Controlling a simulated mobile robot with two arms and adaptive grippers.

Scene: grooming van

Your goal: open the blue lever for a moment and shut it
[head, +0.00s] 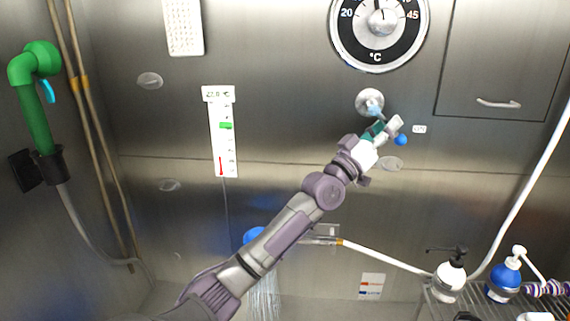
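The blue lever (374,111) comes off a round metal valve base (368,99) on the steel wall and runs down to the right. A blue ball (401,140) shows just right of my gripper and looks like the lever's end. My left gripper (385,128) is at the lever, its fingers covering the middle of it. I cannot tell whether the fingers touch or close on it. A blue shower head (254,235) is partly hidden behind my arm; pale streaks below it look like running water (263,295). My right gripper is out of view.
A large dial (380,22) is above the valve, and a cabinet door (500,60) is to its right. A thermometer strip (223,138) and a green nozzle (38,110) are at left. Pump bottles (449,281) stand on a wire rack at lower right, by a white hose (385,259).

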